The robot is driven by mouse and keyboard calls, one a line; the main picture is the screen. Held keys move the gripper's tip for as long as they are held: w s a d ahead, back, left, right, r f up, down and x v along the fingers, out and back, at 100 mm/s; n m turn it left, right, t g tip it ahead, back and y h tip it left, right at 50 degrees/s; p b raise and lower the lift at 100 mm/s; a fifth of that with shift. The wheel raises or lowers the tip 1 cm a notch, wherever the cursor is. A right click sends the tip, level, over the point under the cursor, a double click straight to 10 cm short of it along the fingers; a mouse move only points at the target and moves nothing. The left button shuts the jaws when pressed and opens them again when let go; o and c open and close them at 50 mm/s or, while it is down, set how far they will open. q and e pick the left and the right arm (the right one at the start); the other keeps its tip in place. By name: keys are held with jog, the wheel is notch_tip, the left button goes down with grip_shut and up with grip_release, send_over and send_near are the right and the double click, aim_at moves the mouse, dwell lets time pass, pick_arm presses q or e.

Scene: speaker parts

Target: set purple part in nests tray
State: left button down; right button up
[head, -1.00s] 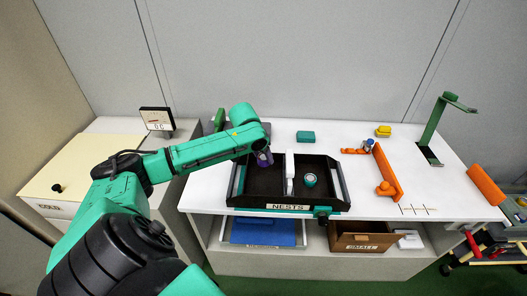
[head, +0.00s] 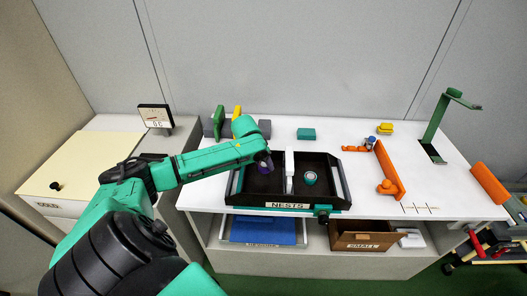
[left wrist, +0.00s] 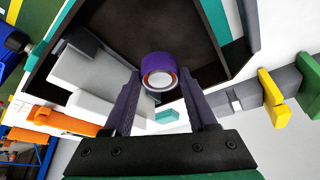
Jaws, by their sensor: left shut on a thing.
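The purple part (left wrist: 158,72) is a short cylinder with a pale round face, held between the two fingertips of my left gripper (left wrist: 160,86) in the left wrist view. In the head view the purple part (head: 264,167) shows at the end of my left arm, over the left compartment of the nests tray (head: 287,205). The tray is black with a white divider (head: 289,172) and a NESTS label on its front. I cannot tell whether the part touches the tray floor. A teal and white round part (head: 310,178) sits in the right compartment. My right gripper is not in view.
Orange parts (head: 386,171) and a yellow part (head: 385,129) are to the right. Green and yellow upright plates (head: 219,122) stand behind my left arm. A brown SMALL drawer (head: 362,236) is below the table.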

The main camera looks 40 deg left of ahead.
aim_at(262, 172)
pick_arm(q)
jog(key=shift+f+b, duration=0.4)
jog(key=shift+f, duration=0.5)
jog(key=shift+f+b, duration=0.85)
jog(key=shift+f, duration=1)
jog(key=shift+c, duration=0.6)
grip_release()
jog(key=p+v, duration=0.4)
jog(key=v, duration=1)
jog(key=shift+r, duration=0.3)
